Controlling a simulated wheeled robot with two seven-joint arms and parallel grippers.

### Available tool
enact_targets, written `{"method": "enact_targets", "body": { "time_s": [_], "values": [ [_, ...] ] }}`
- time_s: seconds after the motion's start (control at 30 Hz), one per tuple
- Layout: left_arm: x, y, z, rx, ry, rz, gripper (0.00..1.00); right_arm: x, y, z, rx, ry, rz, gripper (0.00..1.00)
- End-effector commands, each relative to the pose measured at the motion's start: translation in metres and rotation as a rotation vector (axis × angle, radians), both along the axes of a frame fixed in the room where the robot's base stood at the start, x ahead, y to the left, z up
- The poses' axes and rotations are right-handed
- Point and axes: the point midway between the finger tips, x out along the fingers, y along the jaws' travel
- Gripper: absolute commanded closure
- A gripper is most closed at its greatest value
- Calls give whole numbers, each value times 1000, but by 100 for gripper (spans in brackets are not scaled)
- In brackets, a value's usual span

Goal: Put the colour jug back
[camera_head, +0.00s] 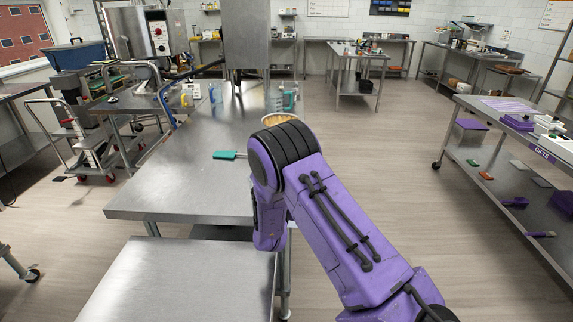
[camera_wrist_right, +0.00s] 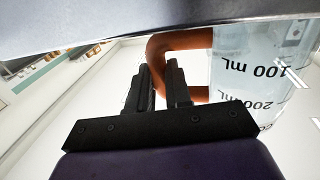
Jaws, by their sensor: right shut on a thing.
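The colour jug (camera_wrist_right: 250,75) is clear, with black 100 mL and 200 mL marks that appear upside down in the right wrist view. Its orange handle (camera_wrist_right: 178,40) lies at the fingertips of my right gripper (camera_wrist_right: 160,80), which is shut on it. In the head view my purple right arm hides the gripper, and I cannot make out the held jug. My left gripper is in neither view.
A steel table (camera_head: 170,190) stretches ahead, with a teal scraper (camera_head: 225,155) and clear containers (camera_head: 285,98) on it. A round tan-topped thing (camera_head: 275,119) is partly behind my arm. A shelved cart (camera_head: 505,118) stands right; open floor lies between.

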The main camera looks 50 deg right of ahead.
Motion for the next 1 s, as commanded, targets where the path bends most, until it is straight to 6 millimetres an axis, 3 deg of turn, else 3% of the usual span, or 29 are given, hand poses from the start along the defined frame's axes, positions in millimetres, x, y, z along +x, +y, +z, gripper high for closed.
{"method": "enact_targets", "body": {
  "time_s": [0.07, 0.1, 0.2, 0.57, 0.8, 1.0],
  "values": [
    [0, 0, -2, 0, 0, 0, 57, 0, 0, -2, 0, 0, 0, 100],
    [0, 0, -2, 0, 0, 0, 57, 0, 0, -2, -1, 0, 0, 78],
    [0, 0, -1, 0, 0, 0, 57, 0, 0, -2, 0, 0, 0, 52],
    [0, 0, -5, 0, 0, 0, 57, -3, 9, -3, 0, 0, 2, 52],
    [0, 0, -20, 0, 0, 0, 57, -29, 58, -4, 0, 1, 4, 52],
    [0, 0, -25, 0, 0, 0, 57, -45, 88, -3, 0, -1, 2, 52]
  ]
}}
